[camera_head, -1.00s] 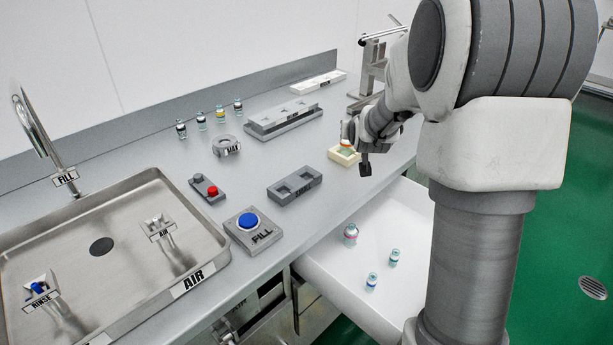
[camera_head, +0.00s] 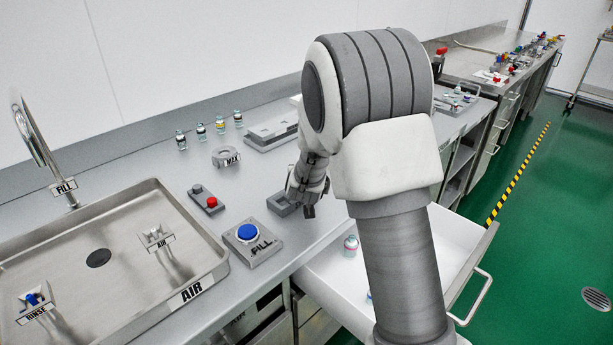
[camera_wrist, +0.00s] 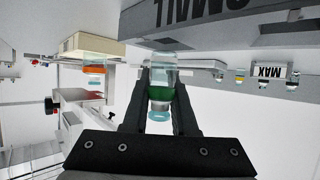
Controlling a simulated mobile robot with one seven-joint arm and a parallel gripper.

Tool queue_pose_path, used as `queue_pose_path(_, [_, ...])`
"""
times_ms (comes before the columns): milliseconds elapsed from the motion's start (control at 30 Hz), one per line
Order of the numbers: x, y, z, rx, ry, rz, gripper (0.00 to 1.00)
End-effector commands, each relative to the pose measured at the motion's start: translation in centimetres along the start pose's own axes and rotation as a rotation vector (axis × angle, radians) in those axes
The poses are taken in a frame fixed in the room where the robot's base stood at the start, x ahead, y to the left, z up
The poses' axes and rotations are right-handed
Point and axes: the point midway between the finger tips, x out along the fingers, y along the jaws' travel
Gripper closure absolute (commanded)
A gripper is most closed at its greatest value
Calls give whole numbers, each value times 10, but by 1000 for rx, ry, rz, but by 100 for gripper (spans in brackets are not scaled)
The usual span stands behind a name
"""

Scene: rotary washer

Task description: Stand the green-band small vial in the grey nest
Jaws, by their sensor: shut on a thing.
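My gripper (camera_head: 308,205) is over the right part of the grey nest (camera_head: 281,204) in the head view and hides much of it. In the wrist view, my gripper (camera_wrist: 162,80) is shut on the green-band small vial (camera_wrist: 160,94), with clear glass above and a blue-tinted end below the band. That view is upside down, so the vial looks roughly upright. The grey nest (camera_wrist: 215,32), marked SMALL, fills the top of the wrist view, close to the vial's glass end. I cannot tell whether they touch. The vial is hidden in the head view.
A cream block (camera_wrist: 92,46) and an orange-banded vial (camera_wrist: 95,70) show in the wrist view. The blue FILL button (camera_head: 247,232) and a red-button box (camera_head: 208,201) stand left of the nest. The MAX ring (camera_head: 226,157) is behind. An open white drawer (camera_head: 335,285) holds a pink-banded vial (camera_head: 350,244).

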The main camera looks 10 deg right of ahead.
Motion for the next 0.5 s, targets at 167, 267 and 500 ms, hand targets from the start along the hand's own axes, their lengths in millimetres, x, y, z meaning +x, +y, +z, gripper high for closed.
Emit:
queue_pose_path(167, [10, 0, 21, 0, -2, 0, 100])
queue_pose_path(267, [9, 0, 20, 1, -1, 0, 100])
queue_pose_path(500, [11, 0, 24, 0, -1, -1, 100])
